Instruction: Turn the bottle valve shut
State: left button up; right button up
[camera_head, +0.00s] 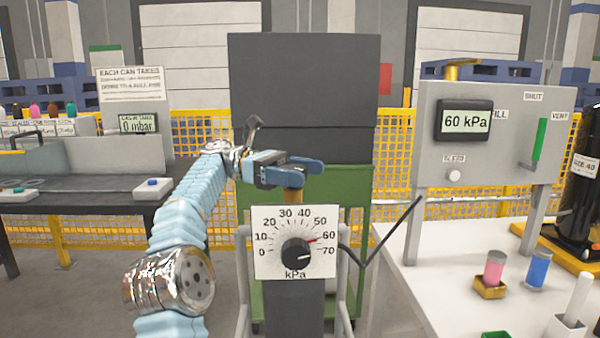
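The bottle is a dark cylinder (295,305) at the lower middle. A white gauge plate (265,230) with a black knob and a red mark near 60 kPa stands in front of it. A brass valve stem (293,193) rises above the plate. My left gripper (290,168) comes in from the left at the top of the stem. A blue bar there overlaps the gripper's tip; I cannot tell whether it is the valve handle or part of my gripper. Whether the fingers grip anything is unclear. My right gripper is not in view.
A grey panel (500,150) on the right reads 60 kPa, with a green lever (539,140) and a bleed knob (453,174). A pink can (494,267) and a blue can (538,268) stand on the white table (425,270). A black hose (385,235) curves right of the bottle.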

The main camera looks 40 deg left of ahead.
aim_at(300, 169)
pick_arm(q)
jog(key=shift+o, duration=0.2)
jog(key=shift+w+r, duration=0.1)
jog(key=shift+r, duration=0.45)
notch_tip(300, 169, up, 2)
jog(key=shift+r, duration=0.1)
jog(key=s+d+r+b, duration=0.2)
jog(key=s+d+r, duration=0.6)
jog(key=s, duration=0.3)
jog(key=shift+d+r, duration=0.4)
jog(key=shift+r, duration=0.45)
